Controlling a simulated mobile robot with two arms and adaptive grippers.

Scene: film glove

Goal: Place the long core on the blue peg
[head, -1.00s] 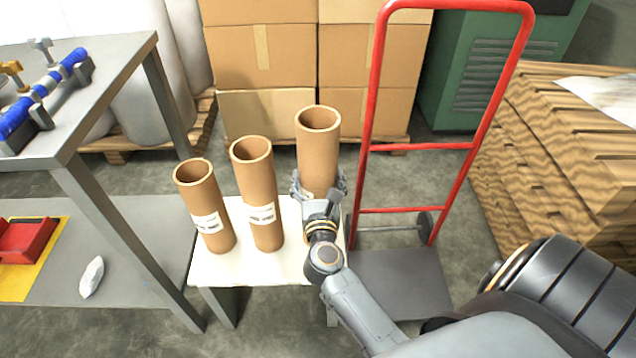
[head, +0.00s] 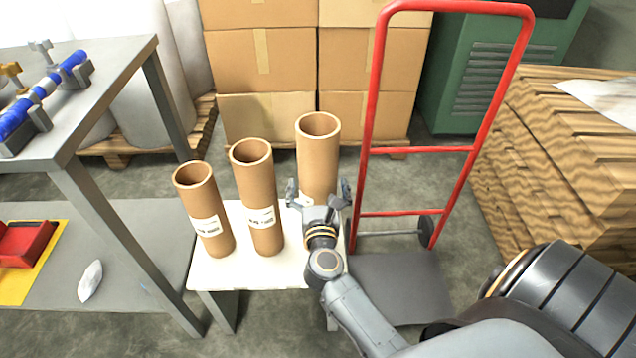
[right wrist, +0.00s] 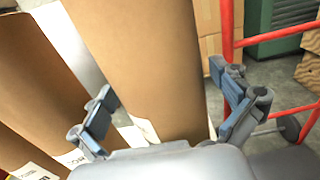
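Three brown cardboard cores stand upright on a small white table (head: 240,278). The rightmost core (head: 318,160) is the tallest, the middle core (head: 256,190) is a little shorter, and the left core (head: 199,195) is the shortest. My right gripper (head: 318,188) is in front of the tallest core with its fingers spread to either side. In the right wrist view this core (right wrist: 145,60) rises between the open fingers (right wrist: 165,110), with gaps on both sides. A blue peg (head: 48,92) lies across grey holders on the tall metal table at the left. My left gripper is out of view.
A red hand truck (head: 372,100) stands just right of the white table. Stacked cartons (head: 262,55) are behind. The metal workbench (head: 110,90) and its leg are at left, above a lower shelf with a red box (head: 22,245). Wooden pallets (head: 555,160) stand at right.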

